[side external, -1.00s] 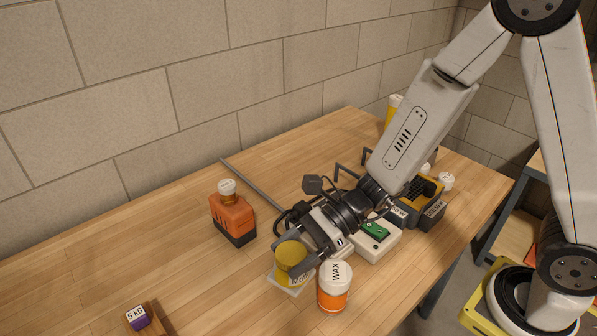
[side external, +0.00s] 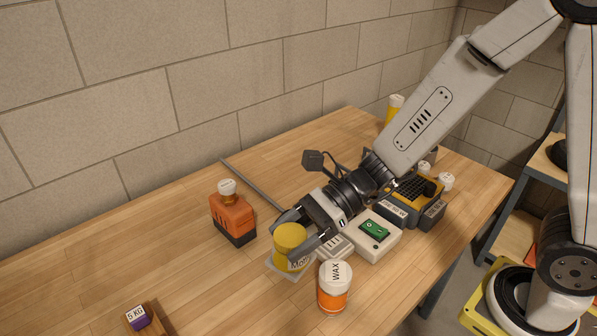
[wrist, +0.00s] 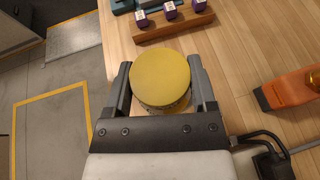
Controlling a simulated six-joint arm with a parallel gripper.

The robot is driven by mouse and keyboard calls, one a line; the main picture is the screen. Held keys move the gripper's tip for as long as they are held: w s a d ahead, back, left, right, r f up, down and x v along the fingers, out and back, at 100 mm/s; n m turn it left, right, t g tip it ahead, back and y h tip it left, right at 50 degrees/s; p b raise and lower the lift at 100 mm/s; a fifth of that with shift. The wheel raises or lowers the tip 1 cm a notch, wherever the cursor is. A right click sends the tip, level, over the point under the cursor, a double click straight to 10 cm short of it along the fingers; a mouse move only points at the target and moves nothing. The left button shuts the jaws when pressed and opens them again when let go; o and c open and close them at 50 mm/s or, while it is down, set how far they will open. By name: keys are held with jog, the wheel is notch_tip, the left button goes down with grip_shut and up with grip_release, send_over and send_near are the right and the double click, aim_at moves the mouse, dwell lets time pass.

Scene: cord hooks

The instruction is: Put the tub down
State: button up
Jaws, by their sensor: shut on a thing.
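The yellow tub (side external: 291,246) has a darker yellow lid and a printed label partly hidden by a finger. It is upright at a pale square plate (side external: 277,269) on the bench; I cannot tell whether its base touches the plate. My gripper (side external: 296,237) is shut on the tub, with one finger on each side. In the wrist view the round lid (wrist: 160,78) sits between the two fingers of my gripper (wrist: 160,92).
An orange and white WAX jar (side external: 333,288) stands close in front. An orange battery pack (side external: 233,217) is to the left, and a white box with a green switch (side external: 371,235) to the right. A wooden rack (wrist: 176,27) holds purple weights. Bench between rack and plate is clear.

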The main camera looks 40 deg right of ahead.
aim_at(292, 233)
jog(key=shift+r, duration=3.6)
jog(key=shift+s+d+f+n+g, duration=0.15)
jog(key=shift+s+f+n+g, duration=0.2)
jog(key=shift+f+n+g, duration=0.25)
jog(key=shift+s+d+f+n+g, duration=0.15)
jog(key=shift+s+f+n+g, duration=0.2)
jog(key=shift+n+g, duration=0.4)
jog(key=shift+s+d+f+n+g, duration=0.15)
jog(key=shift+s+f+n+g, duration=0.2)
jog(key=shift+f+n+g, duration=0.35)
jog(key=d+f+n+g+h, duration=0.3)
jog(key=d+n+g+h, duration=0.35)
jog(key=n+h, duration=0.3)
jog(key=d+f+n+g+h, duration=0.3)
jog(key=d+n+g+h, duration=0.2)
jog(key=d+n+h, duration=0.4)
jog(key=w+d+r+n+t+h, duration=0.4)
jog(key=w+d+r+n+t, duration=0.15)
jog(key=w+n+t, duration=0.35)
jog(key=w+d+r+n+t+h, duration=0.4)
jog(key=w+d+n+t, duration=0.35)
jog(key=n, duration=0.35)
notch_tip(292, 233, down, 11)
jog(key=shift+f+t, duration=0.15)
jog(key=shift+t, duration=0.2)
